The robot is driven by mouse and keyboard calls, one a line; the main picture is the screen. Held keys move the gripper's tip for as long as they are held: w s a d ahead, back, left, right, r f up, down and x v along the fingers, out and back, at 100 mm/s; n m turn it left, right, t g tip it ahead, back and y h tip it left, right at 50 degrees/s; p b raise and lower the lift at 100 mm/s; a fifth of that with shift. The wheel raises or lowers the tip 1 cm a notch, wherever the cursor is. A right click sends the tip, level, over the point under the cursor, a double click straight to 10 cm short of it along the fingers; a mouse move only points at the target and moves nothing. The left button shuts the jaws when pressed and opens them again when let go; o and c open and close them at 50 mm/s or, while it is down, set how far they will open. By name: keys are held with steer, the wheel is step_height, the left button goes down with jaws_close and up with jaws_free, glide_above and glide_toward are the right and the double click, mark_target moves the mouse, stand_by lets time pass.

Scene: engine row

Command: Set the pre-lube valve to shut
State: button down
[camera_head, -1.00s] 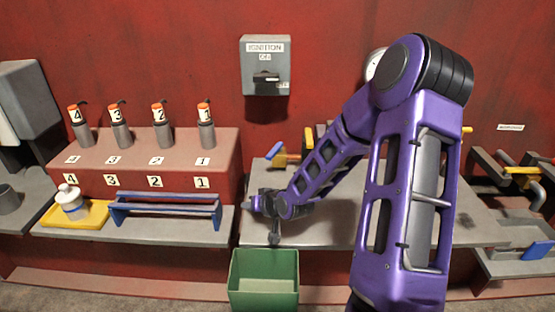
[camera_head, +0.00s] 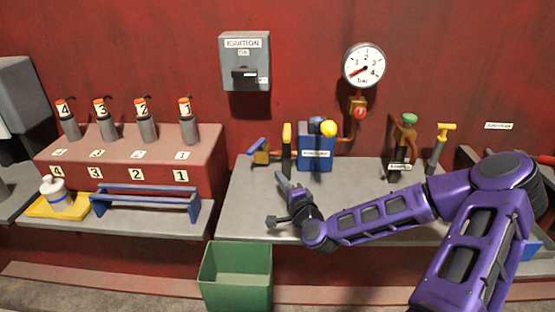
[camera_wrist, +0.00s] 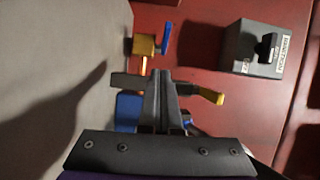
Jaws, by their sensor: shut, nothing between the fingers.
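A small brass valve block with a blue lever (camera_head: 258,145) sits at the back left of the grey bench. I take it as the pre-lube valve, though I read no label on it. In the wrist view the brass block (camera_wrist: 145,46) has a short copper pipe on its near side, and the blue lever (camera_wrist: 166,38) lies roughly in line with that pipe. My gripper (camera_head: 281,177) is shut and empty above the bench, in front of the valve and slightly right. In the wrist view its fingertips (camera_wrist: 160,73) are apart from the valve.
A yellow-topped lever (camera_head: 287,136) and a labelled blue unit (camera_head: 315,165) stand close right of the valve. A gauge (camera_head: 364,65) and red knob (camera_head: 360,113) are on the wall. The ignition box (camera_head: 245,62) hangs above. A green bin (camera_head: 236,277) stands in front.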

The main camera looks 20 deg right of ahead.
steer(key=shift+s+d+r+m+h, duration=0.1)
steer(key=shift+d+m+h, duration=0.25)
steer(key=shift+d, duration=0.2)
steer(key=shift+d+r, duration=0.1)
steer(key=shift+d, duration=0.05)
glide_toward(256, 146)
steer(key=w+d, duration=0.1)
steer(key=w+d+f, duration=0.1)
steer(key=d, duration=0.1)
steer(key=shift+w+f, duration=0.1)
steer(key=shift+w, duration=0.05)
steer(key=w+a, duration=0.2)
steer(key=shift+w, duration=0.3)
steer(key=shift+w+a, duration=0.3)
steer(key=shift+a, duration=0.1)
